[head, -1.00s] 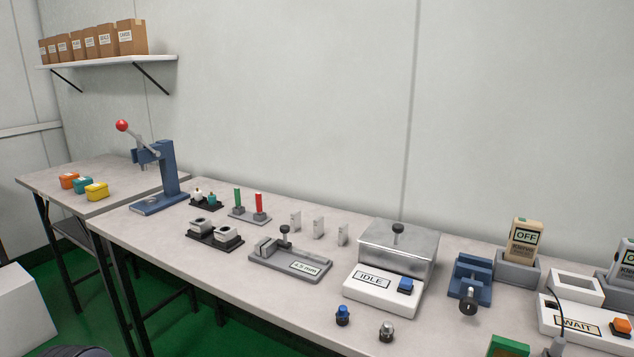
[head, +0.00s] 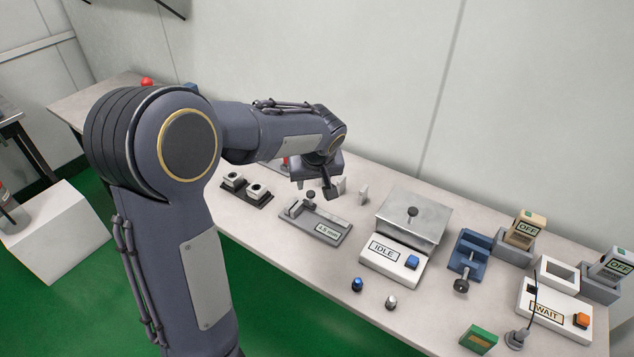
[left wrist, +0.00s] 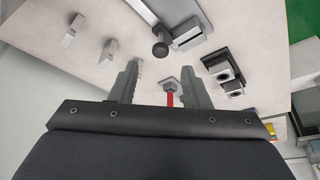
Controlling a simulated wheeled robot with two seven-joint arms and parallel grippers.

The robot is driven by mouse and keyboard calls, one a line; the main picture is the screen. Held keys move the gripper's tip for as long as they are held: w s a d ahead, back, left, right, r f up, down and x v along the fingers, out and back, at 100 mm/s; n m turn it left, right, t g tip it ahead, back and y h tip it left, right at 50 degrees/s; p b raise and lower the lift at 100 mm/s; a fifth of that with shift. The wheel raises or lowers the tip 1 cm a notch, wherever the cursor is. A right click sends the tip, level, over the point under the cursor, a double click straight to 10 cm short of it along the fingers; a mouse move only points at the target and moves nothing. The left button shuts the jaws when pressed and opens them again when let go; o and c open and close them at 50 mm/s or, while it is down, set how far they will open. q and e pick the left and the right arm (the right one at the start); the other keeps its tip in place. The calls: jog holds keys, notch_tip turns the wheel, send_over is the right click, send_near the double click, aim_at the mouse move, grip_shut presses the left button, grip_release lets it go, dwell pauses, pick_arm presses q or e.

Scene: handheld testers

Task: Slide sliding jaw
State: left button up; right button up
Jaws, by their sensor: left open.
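A grey measuring fixture (head: 330,234) with a "4.5 mm" display lies on the table. Its jaw carries a dark knob (head: 310,196) on a stem, at the back left part of the fixture. In the left wrist view the dark knob (left wrist: 160,49) shows beyond the fingertips, with the fixture plate (left wrist: 172,10) behind it. My left gripper (head: 316,186) hangs above the table, just behind the fixture, pointing down. My right gripper is not in view.
A red pin (left wrist: 170,99) stands below the left gripper's fingers. Small pale blocks (head: 363,193) stand beside it. A metal-topped "IDLE" box (head: 383,255), a blue vise (head: 467,255) and loose blue and silver knobs lie to the right. Black holders (head: 258,199) lie to the left.

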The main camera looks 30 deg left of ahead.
aim_at(311, 193)
pick_arm(q)
jog(key=x, duration=0.5)
jog(key=shift+f, duration=0.25)
grip_shut()
